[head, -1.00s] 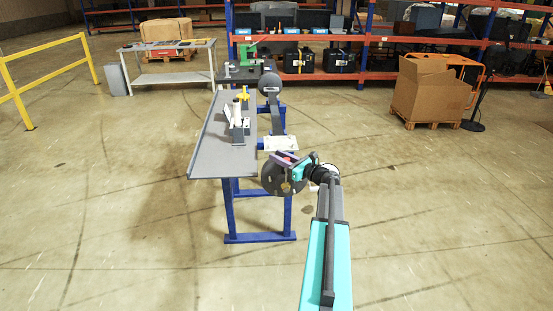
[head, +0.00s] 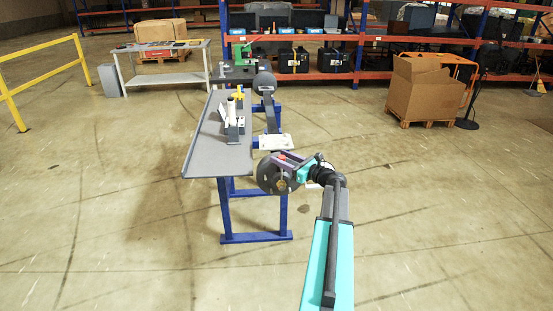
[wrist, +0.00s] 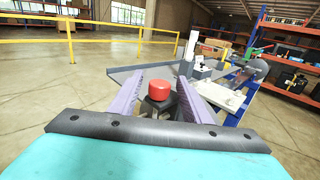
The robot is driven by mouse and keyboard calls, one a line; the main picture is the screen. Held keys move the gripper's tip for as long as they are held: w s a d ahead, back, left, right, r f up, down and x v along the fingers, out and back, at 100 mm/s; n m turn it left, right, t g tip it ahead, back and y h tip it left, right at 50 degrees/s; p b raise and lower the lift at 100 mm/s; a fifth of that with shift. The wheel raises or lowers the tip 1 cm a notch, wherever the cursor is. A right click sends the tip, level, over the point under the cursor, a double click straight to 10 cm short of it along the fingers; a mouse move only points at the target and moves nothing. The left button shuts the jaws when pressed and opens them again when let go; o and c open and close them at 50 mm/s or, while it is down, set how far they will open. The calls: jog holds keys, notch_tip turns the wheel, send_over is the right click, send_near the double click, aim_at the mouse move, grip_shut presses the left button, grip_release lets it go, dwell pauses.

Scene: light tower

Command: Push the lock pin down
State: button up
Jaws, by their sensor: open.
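A red-capped pin (wrist: 159,88) on a dark base stands between my gripper's fingers in the wrist view; I take it for the lock pin. My gripper (wrist: 163,80) is open, with one purple finger on each side of the red cap. I cannot tell whether either finger touches it. In the head view, my gripper (head: 285,160) is at the top of a dark round disc (head: 270,180) at the near end of the bench. The red cap is small there and partly hidden by the fingers.
A grey bench top (head: 205,150) on blue legs (head: 226,212) lies to the left, with a white cylinder and small fixtures on it. A white plate (head: 273,142) is just behind the disc. A cardboard box (head: 425,90) stands at the right.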

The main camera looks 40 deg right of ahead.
jog(key=s+b, duration=0.2)
jog(key=s, duration=0.7)
jog(key=shift+s+d, duration=0.35)
jog(key=shift+d, duration=0.05)
